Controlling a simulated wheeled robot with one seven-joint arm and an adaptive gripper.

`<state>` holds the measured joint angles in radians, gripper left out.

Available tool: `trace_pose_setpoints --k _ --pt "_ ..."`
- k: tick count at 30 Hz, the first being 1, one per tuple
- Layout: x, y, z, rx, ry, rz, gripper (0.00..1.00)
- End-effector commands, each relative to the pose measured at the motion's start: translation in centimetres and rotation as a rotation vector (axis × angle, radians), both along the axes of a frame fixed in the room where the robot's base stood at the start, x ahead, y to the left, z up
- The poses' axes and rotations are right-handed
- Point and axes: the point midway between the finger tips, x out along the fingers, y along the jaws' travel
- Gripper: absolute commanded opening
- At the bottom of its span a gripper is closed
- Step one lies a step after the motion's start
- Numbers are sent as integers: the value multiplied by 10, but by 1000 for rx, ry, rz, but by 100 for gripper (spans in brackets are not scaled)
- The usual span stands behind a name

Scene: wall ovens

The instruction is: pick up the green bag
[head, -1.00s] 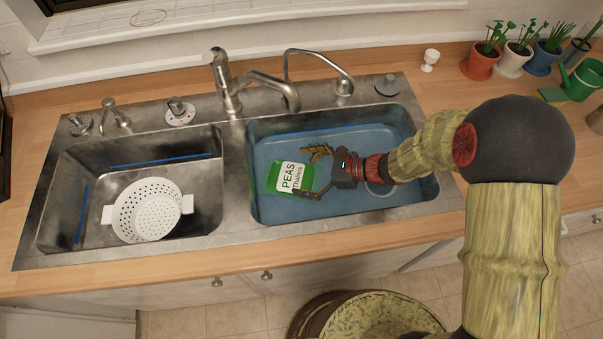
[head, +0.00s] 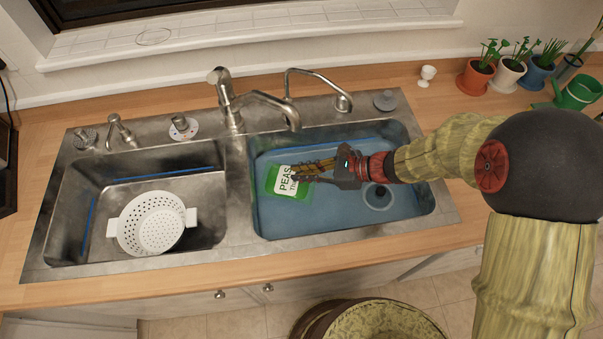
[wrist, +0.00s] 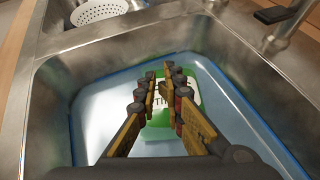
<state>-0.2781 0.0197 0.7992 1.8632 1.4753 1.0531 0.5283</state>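The green bag (head: 288,184), with a white PEAS label, lies in the blue-floored right sink basin (head: 330,215), on its left side. My gripper (head: 296,171) reaches in from the right, with its fingers over the right part of the bag and hiding some of the label. In the wrist view, the fingertips (wrist: 160,75) are drawn close together with a narrow gap between them. Parts of the bag (wrist: 160,118) show between and beside the fingers. I cannot tell whether the fingers pinch the bag or are only above it.
A white colander (head: 152,222) sits in the left basin. The faucet (head: 255,100) and a thinner spout (head: 318,85) stand behind the basins. The divider (head: 237,190) is left of the bag. Potted plants (head: 507,78) stand at the back right.

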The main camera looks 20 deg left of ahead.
Motion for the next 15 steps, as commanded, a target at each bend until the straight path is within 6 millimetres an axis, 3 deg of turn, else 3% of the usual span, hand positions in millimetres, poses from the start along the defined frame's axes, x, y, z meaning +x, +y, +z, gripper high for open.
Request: trace_pose_setpoints --k 15 --pt "0 0 1 1 -1 0 40"
